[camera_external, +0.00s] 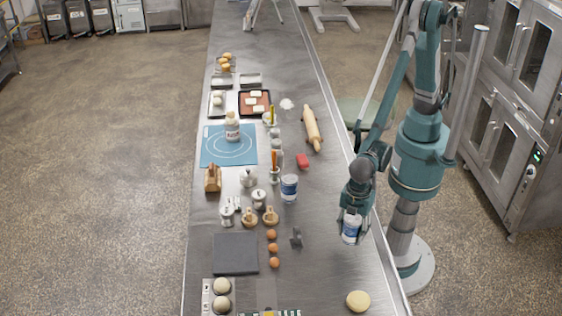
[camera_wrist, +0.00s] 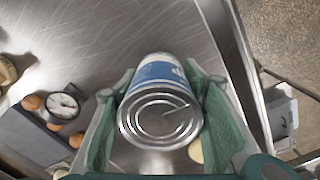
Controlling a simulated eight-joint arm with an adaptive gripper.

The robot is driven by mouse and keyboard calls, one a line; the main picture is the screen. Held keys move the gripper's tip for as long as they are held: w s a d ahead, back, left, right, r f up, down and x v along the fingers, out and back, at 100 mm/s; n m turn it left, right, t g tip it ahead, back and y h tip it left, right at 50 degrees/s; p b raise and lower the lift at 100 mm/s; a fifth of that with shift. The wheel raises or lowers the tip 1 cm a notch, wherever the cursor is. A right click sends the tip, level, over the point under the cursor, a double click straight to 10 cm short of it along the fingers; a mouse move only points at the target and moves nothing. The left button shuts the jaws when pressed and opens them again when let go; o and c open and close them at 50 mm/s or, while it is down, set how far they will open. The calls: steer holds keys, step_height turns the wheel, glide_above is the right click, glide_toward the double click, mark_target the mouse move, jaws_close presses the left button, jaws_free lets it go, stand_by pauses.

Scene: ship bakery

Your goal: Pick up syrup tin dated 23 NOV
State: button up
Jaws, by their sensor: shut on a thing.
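My gripper (camera_external: 354,220) is shut on a blue-and-white tin (camera_external: 351,229) near the right edge of the long steel counter. In the wrist view, the tin (camera_wrist: 160,112) sits between the two green fingers of my gripper (camera_wrist: 162,78), its ringed metal lid facing the camera. I cannot tell whether the tin touches the counter. A second blue-and-white tin (camera_external: 289,188) stands upright on the counter, up and left of my gripper. The date on either tin is not readable here.
Three eggs (camera_external: 272,248) and a small dark-backed dial (camera_external: 296,237) lie left of my gripper; the dial's face shows in the wrist view (camera_wrist: 62,104). A pale dough round (camera_external: 358,301) lies below.

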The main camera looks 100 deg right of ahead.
mark_target(354, 219)
steer(key=shift+r, duration=2.45)
